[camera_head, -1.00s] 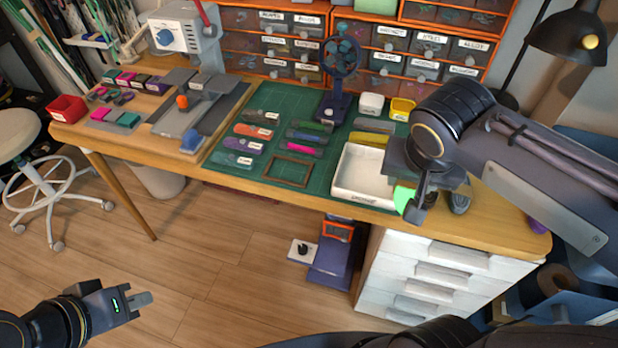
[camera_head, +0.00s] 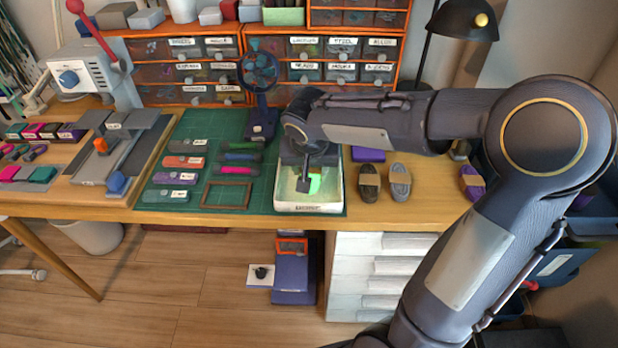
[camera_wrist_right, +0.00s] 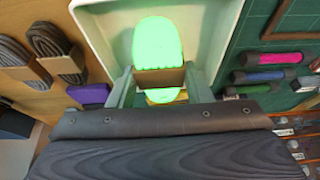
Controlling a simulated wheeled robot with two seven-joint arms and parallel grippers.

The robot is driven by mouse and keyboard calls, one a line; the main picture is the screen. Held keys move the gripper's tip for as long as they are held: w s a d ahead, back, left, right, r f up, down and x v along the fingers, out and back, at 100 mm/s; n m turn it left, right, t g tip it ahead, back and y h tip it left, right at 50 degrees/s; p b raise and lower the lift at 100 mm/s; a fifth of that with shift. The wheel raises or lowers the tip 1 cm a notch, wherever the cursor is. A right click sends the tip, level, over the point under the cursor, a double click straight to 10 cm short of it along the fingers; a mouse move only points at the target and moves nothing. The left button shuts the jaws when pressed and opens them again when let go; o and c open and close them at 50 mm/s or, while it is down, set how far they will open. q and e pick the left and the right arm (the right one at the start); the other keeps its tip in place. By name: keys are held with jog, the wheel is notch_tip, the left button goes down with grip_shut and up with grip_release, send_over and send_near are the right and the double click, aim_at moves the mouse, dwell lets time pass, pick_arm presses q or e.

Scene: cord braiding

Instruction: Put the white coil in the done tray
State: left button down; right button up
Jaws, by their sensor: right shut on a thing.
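The coil (camera_wrist_right: 158,45) glows bright green in these views, with a brown band around its middle. My right gripper (camera_wrist_right: 157,82) is shut on it at the band, one finger on each side. The coil also shows in the head view (camera_head: 315,186), partly hidden by my right gripper (camera_head: 305,183). The white tray (camera_head: 311,208), with a label on its front, stands on the green mat. The coil is within the tray's outline; I cannot tell whether it touches the floor. My left gripper is out of view.
Two dark grey coils (camera_head: 370,183) (camera_head: 400,183) and a purple coil (camera_head: 471,184) lie right of the tray. A purple box (camera_head: 368,154) is behind them. Several banded cord bundles and a brown frame (camera_head: 227,196) lie left of it. A small fan (camera_head: 260,100) stands behind.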

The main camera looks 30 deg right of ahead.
jog(key=shift+w+f+b, duration=0.15)
jog(key=shift+f+b, duration=0.05)
jog(key=shift+f, duration=0.75)
jog(key=shift+w+f+b, duration=0.15)
jog(key=shift+f+b, duration=0.05)
jog(key=shift+f, duration=0.7)
jog(key=shift+f+b, duration=0.25)
jog(key=shift+b, duration=0.05)
jog(key=o, duration=1.1)
jog(key=shift+r, duration=0.1)
jog(key=shift+c, duration=0.2)
